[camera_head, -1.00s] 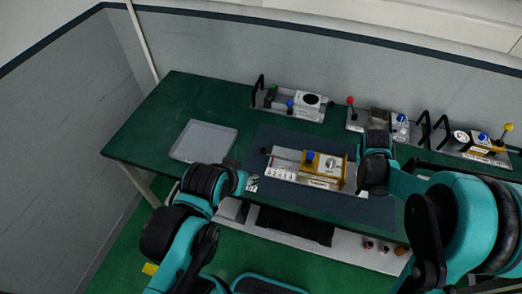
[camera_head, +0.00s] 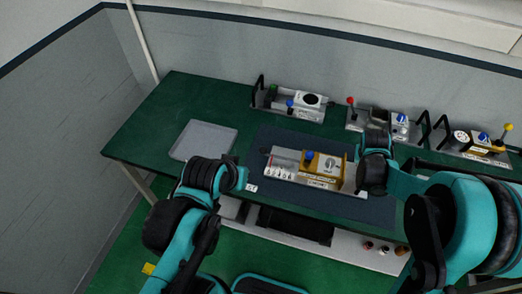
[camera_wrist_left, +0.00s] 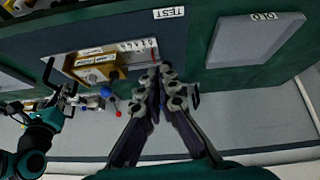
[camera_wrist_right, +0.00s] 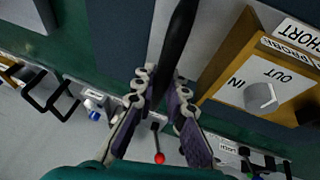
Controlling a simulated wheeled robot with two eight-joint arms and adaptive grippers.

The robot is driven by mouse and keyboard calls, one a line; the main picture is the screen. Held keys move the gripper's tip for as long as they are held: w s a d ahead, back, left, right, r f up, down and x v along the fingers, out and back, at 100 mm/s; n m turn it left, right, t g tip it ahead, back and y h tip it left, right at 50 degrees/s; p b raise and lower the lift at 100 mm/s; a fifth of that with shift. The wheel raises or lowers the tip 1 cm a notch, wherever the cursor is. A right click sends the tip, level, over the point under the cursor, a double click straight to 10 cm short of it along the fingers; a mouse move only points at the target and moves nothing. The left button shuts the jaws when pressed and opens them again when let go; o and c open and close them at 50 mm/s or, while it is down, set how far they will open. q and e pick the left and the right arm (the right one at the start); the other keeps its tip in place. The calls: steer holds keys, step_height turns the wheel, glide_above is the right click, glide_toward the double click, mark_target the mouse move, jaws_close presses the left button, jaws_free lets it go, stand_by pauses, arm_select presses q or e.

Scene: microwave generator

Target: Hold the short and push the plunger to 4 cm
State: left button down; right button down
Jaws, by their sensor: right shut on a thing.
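The short is a tan-yellow block (camera_head: 322,165) with a blue knob and a white IN/OUT dial, on a grey base with a number scale. It also shows in the left wrist view (camera_wrist_left: 95,68) and close up in the right wrist view (camera_wrist_right: 225,80). My right gripper (camera_wrist_right: 155,85) is shut on a black bar handle (camera_wrist_right: 178,45) beside the block. A dark round plunger knob (camera_head: 265,150) shows at the base's left end. My left gripper (camera_wrist_left: 162,72) has its fingertips together near the scale end and appears empty. In the head view its fingertips are hidden.
A grey tray (camera_head: 203,140) lies to the left on the green table. Several other devices, including one with a black dial (camera_head: 310,99) and one with a red-knobbed lever (camera_head: 350,100), stand along the back. A TEST label (camera_wrist_left: 169,13) marks the dark mat.

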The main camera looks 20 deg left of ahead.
arm_select(q)
steer(key=w+a+f+n+g+h, duration=0.25)
steer(key=w+n+h, duration=0.25)
steer(key=w+n, duration=0.55)
arm_select(e)
steer(key=shift+a, duration=0.1)
arm_select(q)
steer(key=w+a+f+n+t+h, duration=0.2)
steer(key=w+a+f+n+h, duration=0.35)
steer(key=a+n, duration=0.4)
steer(key=shift+y, duration=0.35)
steer(key=x, duration=0.3)
steer(key=f+x, duration=0.1)
steer(key=x, duration=0.3)
steer(key=a+f+x, duration=0.1)
steer(key=x, duration=0.3)
steer(key=shift+s+f, duration=0.2)
steer(key=shift+s, duration=0.05)
steer(key=shift+d, duration=0.2)
